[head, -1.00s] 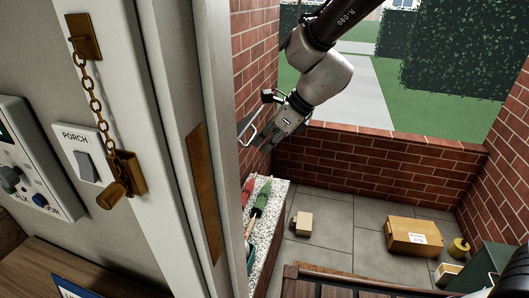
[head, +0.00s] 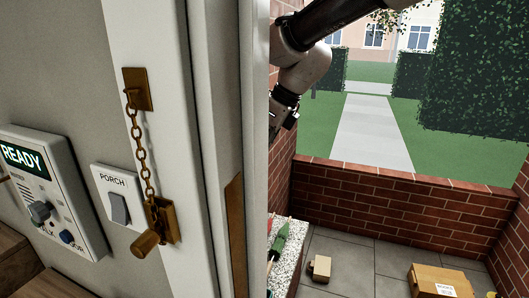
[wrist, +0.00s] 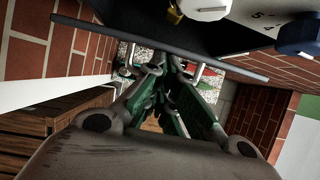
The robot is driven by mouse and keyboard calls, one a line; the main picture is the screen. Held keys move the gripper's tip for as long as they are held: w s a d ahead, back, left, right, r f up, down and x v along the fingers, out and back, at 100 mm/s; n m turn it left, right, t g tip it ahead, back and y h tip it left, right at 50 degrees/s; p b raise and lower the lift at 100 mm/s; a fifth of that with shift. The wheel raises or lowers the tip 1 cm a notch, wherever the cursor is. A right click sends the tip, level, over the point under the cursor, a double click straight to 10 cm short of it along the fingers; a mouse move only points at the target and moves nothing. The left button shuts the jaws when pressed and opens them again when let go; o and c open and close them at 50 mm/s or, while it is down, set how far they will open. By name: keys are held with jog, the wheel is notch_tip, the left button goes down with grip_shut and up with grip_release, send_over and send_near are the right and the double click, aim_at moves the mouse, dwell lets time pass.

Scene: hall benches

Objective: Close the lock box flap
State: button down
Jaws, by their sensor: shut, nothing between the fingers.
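In the wrist view, my gripper (wrist: 168,64) has its green-sided fingers together with nothing between them. They point at the dark flap (wrist: 155,38) of the lock box, whose long grey edge crosses above the fingertips. Contact cannot be told. Beyond the edge are a white dial (wrist: 208,8), numbers and a blue knob (wrist: 299,34). The flap's angle is unclear. In the head view, my wrist shows beside the brick wall, but the door frame hides the fingers, flap and box.
The white door frame (head: 216,110) stands close on the left, with a brass chain (head: 142,150) and a porch switch (head: 118,205). A speckled ledge (head: 284,262) holds garden tools. Low brick walls (head: 400,205) enclose the porch; cardboard boxes (head: 440,280) lie on its paved floor.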

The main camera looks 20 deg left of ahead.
jog(key=shift+w+a+r, duration=0.1)
jog(key=shift+a+r, duration=0.25)
jog(key=shift+a, duration=0.5)
